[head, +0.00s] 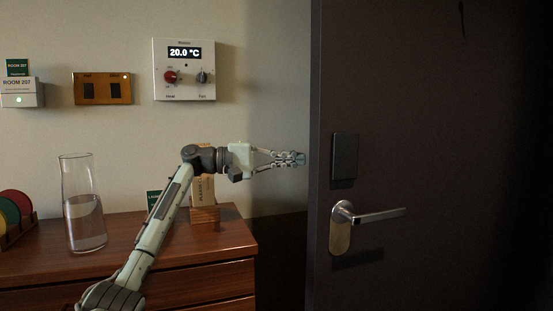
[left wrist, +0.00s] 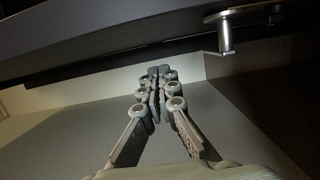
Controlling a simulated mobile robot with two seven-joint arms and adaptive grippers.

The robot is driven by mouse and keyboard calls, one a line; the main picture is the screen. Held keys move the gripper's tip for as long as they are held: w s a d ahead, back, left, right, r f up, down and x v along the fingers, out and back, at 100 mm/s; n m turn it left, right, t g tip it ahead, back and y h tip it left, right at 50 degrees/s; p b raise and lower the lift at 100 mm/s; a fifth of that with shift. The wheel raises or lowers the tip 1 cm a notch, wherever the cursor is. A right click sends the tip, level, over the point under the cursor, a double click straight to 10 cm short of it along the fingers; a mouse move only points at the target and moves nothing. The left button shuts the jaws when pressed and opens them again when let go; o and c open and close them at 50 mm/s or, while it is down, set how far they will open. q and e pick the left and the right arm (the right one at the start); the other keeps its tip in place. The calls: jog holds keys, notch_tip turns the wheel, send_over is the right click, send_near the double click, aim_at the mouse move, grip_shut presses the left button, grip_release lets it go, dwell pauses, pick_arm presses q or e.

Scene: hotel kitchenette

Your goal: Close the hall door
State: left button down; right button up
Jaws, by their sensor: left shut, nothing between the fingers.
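The dark hall door (head: 440,110) fills the right side of the head view. It carries a silver lever handle (head: 375,216) on a brass-coloured plate, with a black lock box (head: 344,157) above. My left gripper (head: 301,159) is shut and empty, its fingertips by the door's left edge; I cannot tell whether they touch it. In the left wrist view the shut fingers (left wrist: 157,78) point towards the dark door (left wrist: 120,35), and a metal handle part (left wrist: 227,36) shows at upper right. My right gripper is not in view.
A wooden dresser (head: 225,243) stands left of the door, under my left arm. On it are a glass carafe (head: 85,220) with liquid, a wooden card holder (head: 205,214) and coloured discs (head: 12,212). A thermostat (head: 184,70) and a brass switch plate (head: 102,89) are on the wall.

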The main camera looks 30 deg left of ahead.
aim_at(313, 162)
pick_arm(q)
jog(key=d, duration=0.4)
jog(key=shift+d, duration=0.2)
jog(key=shift+s+d, duration=0.35)
jog(key=shift+d, duration=0.1)
